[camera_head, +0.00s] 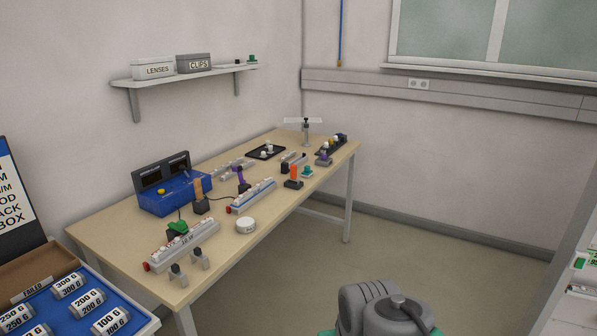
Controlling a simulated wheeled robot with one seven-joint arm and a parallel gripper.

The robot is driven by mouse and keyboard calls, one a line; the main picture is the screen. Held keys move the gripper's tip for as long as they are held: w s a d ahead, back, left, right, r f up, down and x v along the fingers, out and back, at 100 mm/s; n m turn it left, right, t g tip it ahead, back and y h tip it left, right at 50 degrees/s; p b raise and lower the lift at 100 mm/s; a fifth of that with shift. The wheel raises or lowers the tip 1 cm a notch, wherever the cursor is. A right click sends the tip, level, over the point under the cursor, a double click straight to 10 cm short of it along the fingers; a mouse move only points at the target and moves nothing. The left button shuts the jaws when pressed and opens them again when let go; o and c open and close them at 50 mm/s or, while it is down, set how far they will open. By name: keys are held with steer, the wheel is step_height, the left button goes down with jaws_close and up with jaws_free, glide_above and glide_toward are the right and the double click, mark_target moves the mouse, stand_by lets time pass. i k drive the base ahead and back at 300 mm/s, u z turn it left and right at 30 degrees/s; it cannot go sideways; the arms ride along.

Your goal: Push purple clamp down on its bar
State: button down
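Two purple things show on the wooden table (130,245). One is an upright purple piece (241,178) just behind a blue-and-white bar (252,196); whether it sits on that bar or behind it I cannot tell. The other is a small purple piece (323,159) farther back, at the near end of a dark strip. Which of them is the clamp, and how high it sits on its bar, is too small to tell. My gripper is not in view; only a grey part of my own arm shows at the bottom.
A blue box (172,192) stands at the table's left back. A green piece (178,228) sits on a pale bar (182,246) in front. A white round piece (246,225), an orange piece (293,171) and a stand (306,133) are nearby. Floor right of the table is clear.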

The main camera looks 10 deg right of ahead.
mark_target(238, 169)
steer(key=z, duration=0.8)
steer(key=i, duration=2.15)
steer(key=u, duration=0.65)
steer(key=i, duration=0.8)
steer(key=u, duration=0.8)
